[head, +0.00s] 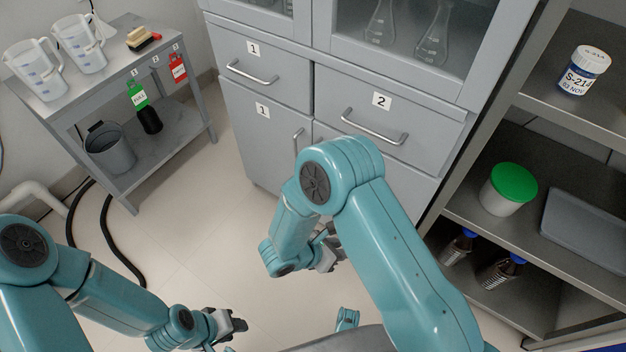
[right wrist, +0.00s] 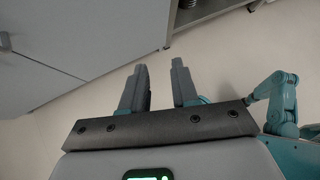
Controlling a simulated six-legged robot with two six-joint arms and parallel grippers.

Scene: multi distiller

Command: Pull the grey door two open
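The grey cabinet has a lower right door, below drawer 2 (head: 375,112). Only part of this door (head: 412,185) shows in the head view. My right arm hides most of it, including any number label and handle. It looks shut. The lower left door (head: 250,150), labelled 1, is shut and has a vertical handle (head: 298,141). My right gripper (head: 328,252) is in front of the cabinet, low over the floor. In the right wrist view its fingers (right wrist: 159,68) are apart and empty, with cabinet panels beyond. My left gripper (head: 232,323) is low at the bottom, away from the cabinet; its opening is unclear.
A shelf unit on the right holds a white tub with a green lid (head: 508,188), a labelled jar (head: 584,70) and brown bottles. A small grey table (head: 130,75) with jugs stands at the left. The floor (head: 210,225) before the cabinet is clear.

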